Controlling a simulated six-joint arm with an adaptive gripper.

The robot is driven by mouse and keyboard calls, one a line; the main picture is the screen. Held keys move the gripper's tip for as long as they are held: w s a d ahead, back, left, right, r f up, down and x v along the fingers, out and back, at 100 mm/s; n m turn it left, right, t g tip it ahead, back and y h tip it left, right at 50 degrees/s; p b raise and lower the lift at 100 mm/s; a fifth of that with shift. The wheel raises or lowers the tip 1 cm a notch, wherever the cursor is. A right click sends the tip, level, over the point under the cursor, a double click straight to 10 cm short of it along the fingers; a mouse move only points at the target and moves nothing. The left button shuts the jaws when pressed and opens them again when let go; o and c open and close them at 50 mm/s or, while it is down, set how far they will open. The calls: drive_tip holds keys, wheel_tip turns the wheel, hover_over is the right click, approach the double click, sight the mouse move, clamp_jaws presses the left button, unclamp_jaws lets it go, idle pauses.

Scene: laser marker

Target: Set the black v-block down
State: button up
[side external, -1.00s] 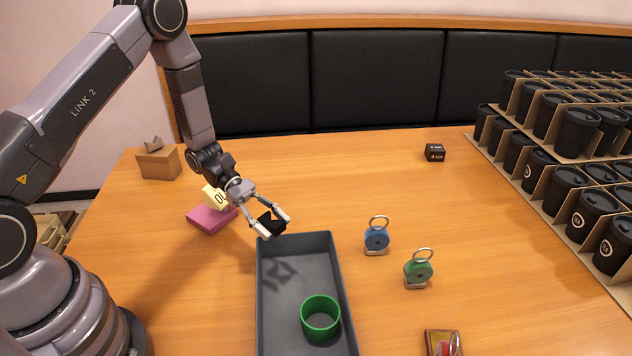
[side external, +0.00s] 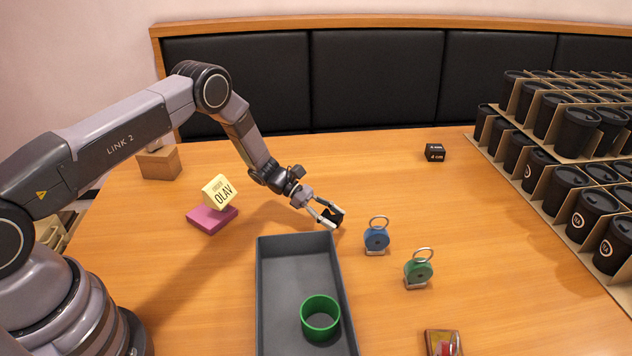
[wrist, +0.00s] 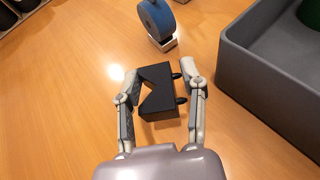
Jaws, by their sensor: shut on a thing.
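The black v-block (side external: 335,213) is between the fingers of my gripper (side external: 329,218), behind the far end of the grey tray and left of the blue padlock-like piece. In the wrist view the black v-block (wrist: 156,91) shows its V notch facing left, with two dark pegs on its right side. My gripper (wrist: 160,88) is shut on it, one finger on each side. The block is low near the wooden table; I cannot tell whether it touches.
The grey tray (side external: 263,290) holds a green ring (side external: 320,318). Blue (side external: 376,239) and green (side external: 418,270) ringed pieces stand to the right. A yellow OLAV block (side external: 219,191) rests on a pink block (side external: 211,219). A small black cube (side external: 435,152) stands farther back. Table between is clear.

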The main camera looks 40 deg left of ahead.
drive_tip(key=shift+w+d+f, duration=0.1)
drive_tip(key=shift+w+f, duration=0.15)
drive_tip(key=shift+f, duration=1.55)
drive_tip(key=shift+f, duration=0.1)
drive_tip(key=o, duration=1.2)
